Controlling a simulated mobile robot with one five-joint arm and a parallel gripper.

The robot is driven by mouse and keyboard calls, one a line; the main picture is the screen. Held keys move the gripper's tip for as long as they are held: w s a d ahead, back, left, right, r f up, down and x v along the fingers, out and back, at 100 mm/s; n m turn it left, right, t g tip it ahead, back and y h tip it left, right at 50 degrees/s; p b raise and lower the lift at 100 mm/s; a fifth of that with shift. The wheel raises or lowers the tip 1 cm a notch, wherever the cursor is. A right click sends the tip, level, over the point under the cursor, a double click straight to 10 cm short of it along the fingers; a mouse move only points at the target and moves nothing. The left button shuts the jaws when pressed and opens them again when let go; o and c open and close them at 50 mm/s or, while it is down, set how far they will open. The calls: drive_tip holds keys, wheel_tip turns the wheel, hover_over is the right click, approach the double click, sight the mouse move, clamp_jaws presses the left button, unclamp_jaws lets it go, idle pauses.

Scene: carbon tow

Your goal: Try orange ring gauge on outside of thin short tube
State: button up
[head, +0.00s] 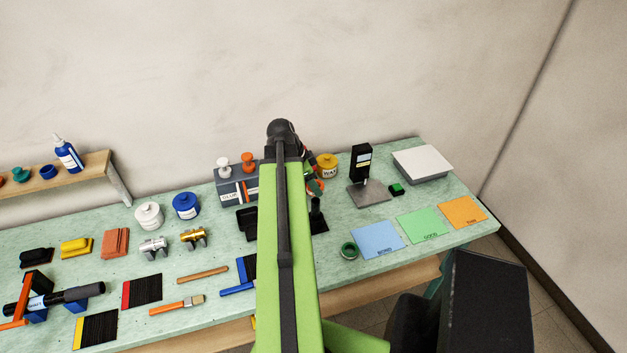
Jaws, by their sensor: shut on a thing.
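My gripper (314,172) is largely hidden behind my green arm, above the back half of the bench. An orange rounded piece, which looks like the orange ring gauge (317,187), shows at its tips, and the gripper is shut on it. Just below it in the picture, a short black upright cylinder (317,207) stands on a dark base; it may be the thin short tube. The ring appears above the cylinder's top; whether they touch I cannot tell.
A yellow wax jar (327,161) and a black gauge stand (361,164) are behind. A grey block with knobs (232,186) is left. Brushes and dark sheets (142,290) fill the left front.

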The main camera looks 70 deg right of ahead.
sight(313, 201)
drive_tip(key=shift+f+b, duration=2)
drive_tip(key=shift+f, duration=0.05)
drive_tip(key=shift+s+f+b, duration=0.1)
drive_tip(key=shift+f+b, duration=0.35)
drive_tip(key=shift+f, duration=0.1)
drive_tip(key=shift+f+b, duration=0.35)
drive_tip(key=shift+b, duration=0.1)
drive_tip(key=shift+f+b, duration=0.75)
idle(0.9)
drive_tip(key=shift+f+b, duration=0.3)
drive_tip(key=shift+f, duration=0.15)
drive_tip(key=shift+f+b, duration=0.3)
drive_tip(key=shift+b, duration=0.15)
drive_tip(key=shift+f, duration=0.25)
idle(0.8)
